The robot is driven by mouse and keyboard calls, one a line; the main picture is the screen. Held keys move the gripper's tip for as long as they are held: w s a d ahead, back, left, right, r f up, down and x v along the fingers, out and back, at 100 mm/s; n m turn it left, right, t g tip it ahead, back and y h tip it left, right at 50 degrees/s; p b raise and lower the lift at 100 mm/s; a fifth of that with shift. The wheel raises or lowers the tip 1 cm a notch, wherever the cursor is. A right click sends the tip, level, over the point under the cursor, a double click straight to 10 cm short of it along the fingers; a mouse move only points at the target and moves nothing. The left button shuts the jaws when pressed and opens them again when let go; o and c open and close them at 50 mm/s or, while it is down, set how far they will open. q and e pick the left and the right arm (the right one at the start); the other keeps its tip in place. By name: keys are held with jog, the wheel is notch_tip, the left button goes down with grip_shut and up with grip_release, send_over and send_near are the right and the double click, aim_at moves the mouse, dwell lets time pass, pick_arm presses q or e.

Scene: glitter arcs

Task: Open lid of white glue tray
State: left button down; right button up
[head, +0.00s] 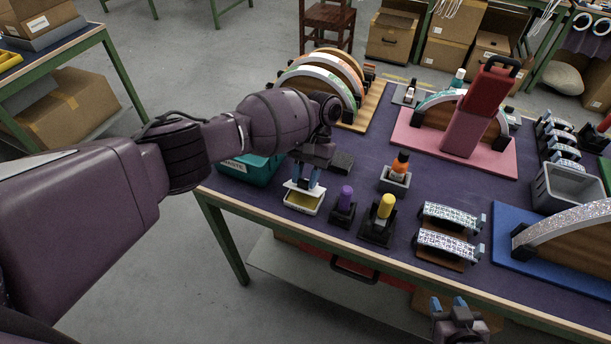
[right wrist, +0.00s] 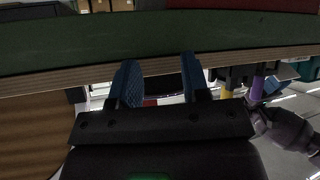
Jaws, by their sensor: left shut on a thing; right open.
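The white glue tray (head: 302,205) sits near the table's front left edge, with yellow showing inside it. Its white lid (head: 303,188) is raised off the rim at the tray's far side, leaving a gap. My left gripper (head: 304,182) points down with blue fingertips and is shut on the lid. Exactly how the fingers grip it is too small to tell. My right gripper (head: 449,304) is open and empty, low in front of the table's front edge. Its two blue fingers also show apart in the right wrist view (right wrist: 160,82).
A teal bin (head: 250,170) stands behind the tray to the left. A purple-topped holder (head: 344,206) and a yellow-topped holder (head: 380,218) stand just right of it. Glitter blocks (head: 450,217) lie further right. The table's front edge (right wrist: 230,57) is close to my right gripper.

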jog(key=shift+c, duration=1.2)
jog(key=shift+w+a+f, duration=0.1)
jog(key=shift+a, duration=0.15)
jog(key=shift+c, duration=1.1)
jog(key=w+a+m+y, duration=0.1)
jog(key=a, duration=0.2)
jog(key=w+a+m+t+y, duration=0.1)
jog(key=a+m, duration=0.1)
jog(key=a, duration=0.1)
jog(key=w+a+m+t+y, duration=0.1)
jog(key=a+m, duration=0.1)
jog(key=a, duration=0.2)
jog(key=shift+w+f, duration=0.2)
jog(key=shift+w, duration=0.2)
grip_shut()
jog(key=m+t+h, duration=0.5)
jog(key=m+h, duration=0.4)
jog(key=m, duration=2.7)
send_near(306, 183)
jog(key=w+d, duration=0.1)
jog(key=w+d+f, duration=0.1)
jog(key=w, duration=0.3)
jog(key=shift+d+f, duration=0.15)
jog(key=shift+d, duration=0.25)
